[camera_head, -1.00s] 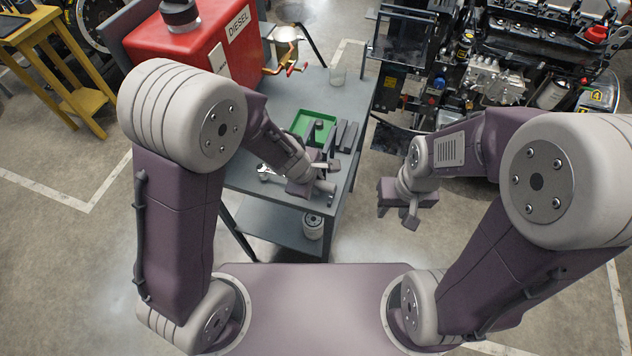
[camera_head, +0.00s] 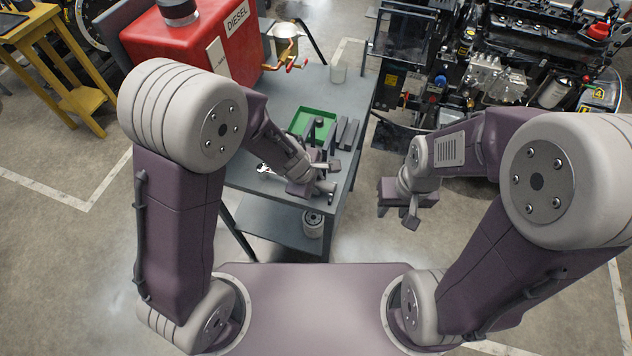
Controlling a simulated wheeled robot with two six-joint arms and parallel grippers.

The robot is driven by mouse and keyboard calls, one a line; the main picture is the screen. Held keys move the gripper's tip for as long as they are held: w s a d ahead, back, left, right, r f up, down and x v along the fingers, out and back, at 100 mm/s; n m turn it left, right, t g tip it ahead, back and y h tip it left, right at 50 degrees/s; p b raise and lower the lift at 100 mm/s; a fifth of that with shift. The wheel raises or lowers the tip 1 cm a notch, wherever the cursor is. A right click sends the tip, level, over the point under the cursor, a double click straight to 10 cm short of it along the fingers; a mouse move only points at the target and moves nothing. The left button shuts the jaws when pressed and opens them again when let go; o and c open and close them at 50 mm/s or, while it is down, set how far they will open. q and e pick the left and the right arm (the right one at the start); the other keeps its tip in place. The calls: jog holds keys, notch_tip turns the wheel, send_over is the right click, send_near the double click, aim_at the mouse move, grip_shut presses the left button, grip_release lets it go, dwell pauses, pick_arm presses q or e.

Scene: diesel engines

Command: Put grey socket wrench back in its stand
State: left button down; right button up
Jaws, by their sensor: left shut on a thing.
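My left gripper (camera_head: 328,178) is low over the right front part of the grey workbench (camera_head: 347,80). It is shut on a small grey thing (camera_head: 331,190), which appears to be the grey socket wrench. Most of it is hidden by the gripper. Dark upright blocks (camera_head: 346,132) stand just beyond the gripper, beside the green tray; I cannot tell for sure whether they are the stand. My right gripper (camera_head: 408,214) hangs over the floor right of the bench, apart from everything. Its jaws are too small to read.
A green tray (camera_head: 301,121) lies behind my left gripper. A shiny spanner (camera_head: 264,169) lies left of it. A red diesel tank (camera_head: 195,45), a metal pot (camera_head: 284,40) and a clear cup (camera_head: 338,72) stand farther back. An engine (camera_head: 500,75) is at the right.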

dwell(0.3)
pick_arm(q)
jog(key=c, duration=1.1)
grip_release()
jog(key=o, duration=0.3)
jog(key=shift+o, duration=0.2)
jog(key=shift+r, duration=0.2)
jog(key=shift+r, duration=0.3)
jog(key=shift+p+v, duration=1.1)
jog(key=shift+v, duration=0.2)
